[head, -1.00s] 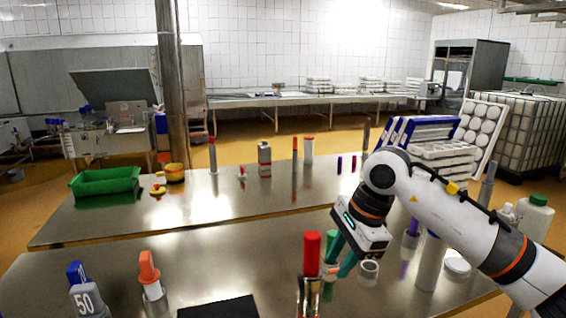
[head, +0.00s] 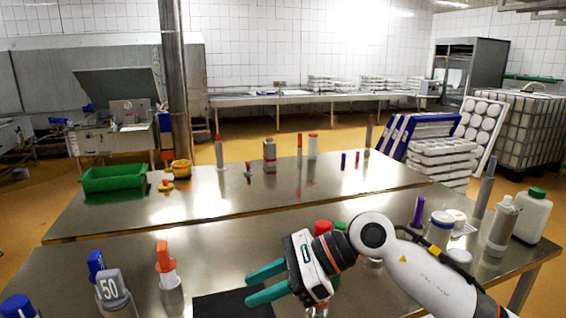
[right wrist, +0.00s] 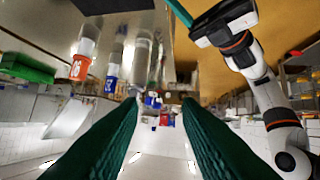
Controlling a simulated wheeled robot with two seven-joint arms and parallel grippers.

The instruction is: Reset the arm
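My right gripper (head: 252,285) points left in the head view, low over the front steel table (head: 222,258). Its two teal fingers are apart with nothing between them. In the right wrist view its fingers (right wrist: 160,108) also stand wide apart and empty. My right arm (head: 415,270) comes in from the lower right. A red cap (head: 322,227) and a green cap (head: 340,226) show just behind the wrist, their bodies mostly hidden. My left arm is outside the head view. My left gripper (right wrist: 198,22) shows at the top of the right wrist view, partly cut off; its opening is unclear.
A black mat (head: 225,304) lies below the right fingers. An orange-capped bottle (head: 167,265) and a bottle marked 50 (head: 112,290) stand left of them. A green-lidded jar (head: 533,215) and other containers stand right of the arm. A green crate (head: 113,178) is on the rear table.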

